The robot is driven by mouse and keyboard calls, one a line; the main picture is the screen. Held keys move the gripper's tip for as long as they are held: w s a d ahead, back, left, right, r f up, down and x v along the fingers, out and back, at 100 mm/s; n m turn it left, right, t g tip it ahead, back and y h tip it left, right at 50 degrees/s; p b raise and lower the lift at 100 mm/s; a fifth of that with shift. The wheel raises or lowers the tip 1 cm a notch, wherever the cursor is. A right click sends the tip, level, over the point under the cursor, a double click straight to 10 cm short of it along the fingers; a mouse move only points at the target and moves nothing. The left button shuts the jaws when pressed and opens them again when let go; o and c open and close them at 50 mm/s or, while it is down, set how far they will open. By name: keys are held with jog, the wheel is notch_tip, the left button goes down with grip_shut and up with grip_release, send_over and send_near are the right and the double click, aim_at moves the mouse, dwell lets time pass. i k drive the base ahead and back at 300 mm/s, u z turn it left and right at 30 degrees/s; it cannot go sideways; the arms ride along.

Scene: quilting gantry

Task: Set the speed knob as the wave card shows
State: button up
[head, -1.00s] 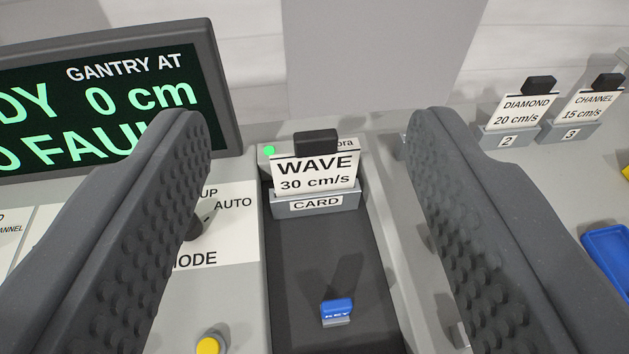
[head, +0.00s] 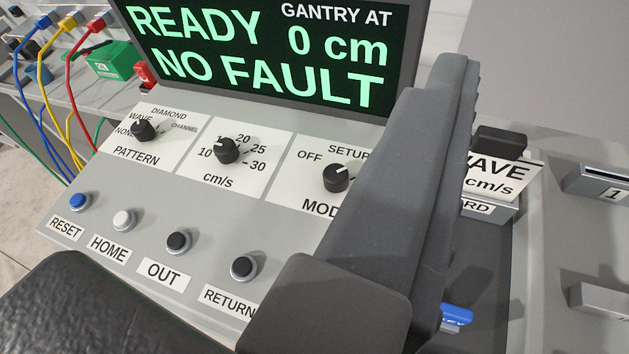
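The speed knob (head: 226,150) is a black dial on the white cm/s plate. Its scale labels 10, 20, 25 and 30 are readable; the label between 10 and 20 is partly covered. I cannot make out its pointer surely. The wave card (head: 505,178) stands in its grey holder at the right, partly behind my gripper; "cm/s" shows but its number is hidden. The earlier frame reads WAVE 30 cm/s. My gripper (head: 445,75) is right of the knob, apart from it. Its fingers overlap side-on, so their gap is hidden.
The screen (head: 265,45) reads READY, 0 cm, NO FAULT. The pattern knob (head: 143,129) and mode knob (head: 335,178) flank the speed knob. Buttons RESET (head: 81,201), HOME (head: 125,220), OUT (head: 178,243) and RETURN (head: 244,268) lie in front. A blue key (head: 456,316) is at the right.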

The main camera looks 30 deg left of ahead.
aim_at(226, 151)
jog(key=u, duration=0.95)
jog(key=k, duration=1.2)
jog(key=z, duration=0.7)
jog(key=i, duration=1.55)
jog(key=u, duration=0.6)
